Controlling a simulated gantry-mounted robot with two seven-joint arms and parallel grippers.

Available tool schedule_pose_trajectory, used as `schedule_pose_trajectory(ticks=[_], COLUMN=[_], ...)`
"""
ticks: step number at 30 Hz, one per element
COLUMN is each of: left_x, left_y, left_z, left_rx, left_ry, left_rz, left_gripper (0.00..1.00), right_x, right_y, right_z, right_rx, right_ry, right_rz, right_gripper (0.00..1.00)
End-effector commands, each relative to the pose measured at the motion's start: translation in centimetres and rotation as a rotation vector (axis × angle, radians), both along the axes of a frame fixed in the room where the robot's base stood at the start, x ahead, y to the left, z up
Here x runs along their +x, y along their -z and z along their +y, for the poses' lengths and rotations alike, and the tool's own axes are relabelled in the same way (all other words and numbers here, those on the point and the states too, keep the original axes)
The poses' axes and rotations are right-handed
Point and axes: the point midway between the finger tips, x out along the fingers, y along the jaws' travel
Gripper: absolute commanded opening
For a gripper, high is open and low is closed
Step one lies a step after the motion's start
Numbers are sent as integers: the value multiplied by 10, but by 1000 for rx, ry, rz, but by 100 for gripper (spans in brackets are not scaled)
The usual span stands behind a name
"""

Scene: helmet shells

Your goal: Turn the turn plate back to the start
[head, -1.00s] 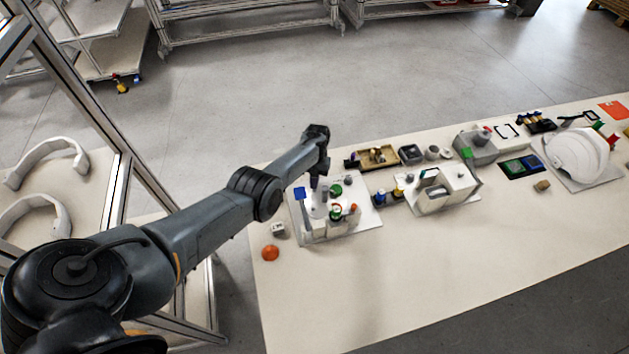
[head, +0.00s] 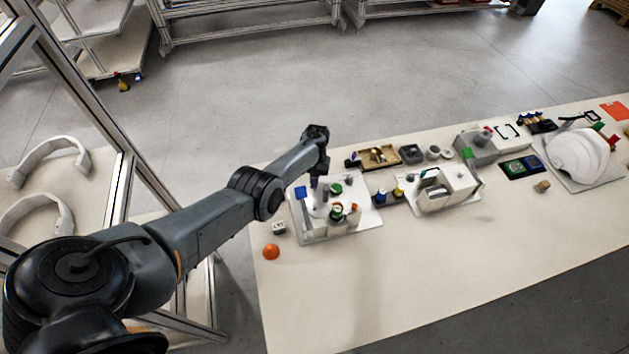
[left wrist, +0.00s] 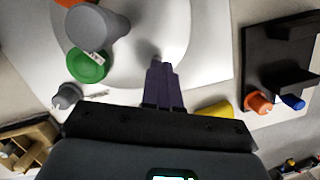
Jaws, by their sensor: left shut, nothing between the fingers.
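The turn plate looks to be the white round plate (left wrist: 165,22) at the top of the left wrist view. A grey cylinder (left wrist: 100,28) and a green disc (left wrist: 88,67) show at its left side. It belongs to the white station (head: 362,218) at the left end of the table in the head view. My left gripper (left wrist: 161,68) is shut and empty, with its fingertips low over or at the plate's near edge; I cannot tell whether they touch it. In the head view the left gripper (head: 314,182) points down over the station. My right gripper is out of view.
A black fixture (left wrist: 275,58) with orange and blue pieces stands to the right in the left wrist view. The table's front (head: 400,290) is clear.

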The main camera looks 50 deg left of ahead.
Motion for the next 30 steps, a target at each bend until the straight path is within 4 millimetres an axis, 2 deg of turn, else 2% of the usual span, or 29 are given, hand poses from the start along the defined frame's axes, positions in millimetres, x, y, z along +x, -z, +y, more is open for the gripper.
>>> schedule_pose_trajectory(ticks=[30], left_x=[-4], left_y=[0], left_z=[0], left_rx=[-1], left_ry=[-49], left_rz=[2], left_gripper=[0], right_x=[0], right_y=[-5], right_z=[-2], right_rx=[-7], right_ry=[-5], right_rz=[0], right_gripper=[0])
